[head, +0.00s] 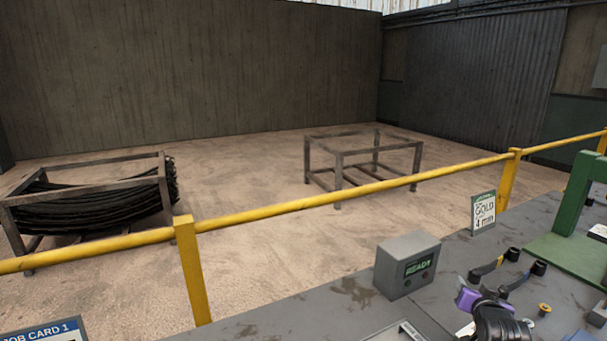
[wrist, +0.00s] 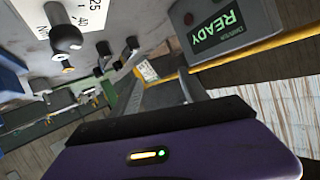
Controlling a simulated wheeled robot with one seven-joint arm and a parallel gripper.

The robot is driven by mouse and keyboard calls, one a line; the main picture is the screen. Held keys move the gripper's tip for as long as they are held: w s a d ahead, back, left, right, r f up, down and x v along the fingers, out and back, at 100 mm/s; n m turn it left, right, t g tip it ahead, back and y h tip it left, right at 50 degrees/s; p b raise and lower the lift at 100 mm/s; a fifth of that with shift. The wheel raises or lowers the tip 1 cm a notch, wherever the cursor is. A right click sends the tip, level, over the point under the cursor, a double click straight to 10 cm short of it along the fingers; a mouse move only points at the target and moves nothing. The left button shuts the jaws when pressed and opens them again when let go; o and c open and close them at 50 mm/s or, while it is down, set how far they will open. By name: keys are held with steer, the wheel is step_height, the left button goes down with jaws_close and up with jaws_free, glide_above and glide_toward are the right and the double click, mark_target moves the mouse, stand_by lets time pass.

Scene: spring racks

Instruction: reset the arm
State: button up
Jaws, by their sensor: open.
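My gripper shows at the lower right of the head view as a purple hand (head: 468,298) with a dark ribbed arm link behind it, over the grey bench (head: 330,315). In the wrist view my gripper (wrist: 155,92) appears with its purple body along the bottom, a lit yellow and green indicator on it, and a grey finger rising from the dark bar. Nothing is seen held between the fingers. The jaws are open. The fingertips are hard to make out in the head view.
A grey READY box (head: 407,264), black-ended parts (head: 514,255), a GOLD sign (head: 483,211) and a green stand (head: 572,215) are on the bench. Beyond the yellow rail (head: 340,190) stand a rack holding dark springs (head: 95,208) and an empty rack (head: 362,155), with open floor between.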

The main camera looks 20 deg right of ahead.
steer(key=s+a+n+t+y, duration=0.1)
steer(key=s+a+n+t, duration=0.1)
steer(key=s+a, duration=0.5)
steer(key=s+a+f+n+t+y+b, duration=0.1)
steer(key=s+a+n+t, duration=0.15)
steer(key=a, duration=0.95)
steer(key=s+a+n+t+y, duration=0.1)
steer(key=s+a+n+t, duration=0.1)
steer(key=s+a, duration=0.5)
steer(key=s+a+n+g+y+b, duration=0.1)
steer(key=s+a+n+y, duration=0.3)
steer(key=s+a, duration=1.4)
steer(key=s+g+y, duration=0.1)
steer(key=s+y, duration=0.1)
steer(key=s, duration=0.1)
steer(key=shift+s+a+r+y, duration=0.2)
steer(key=shift+r+y, duration=0.1)
steer(key=shift+r, duration=0.1)
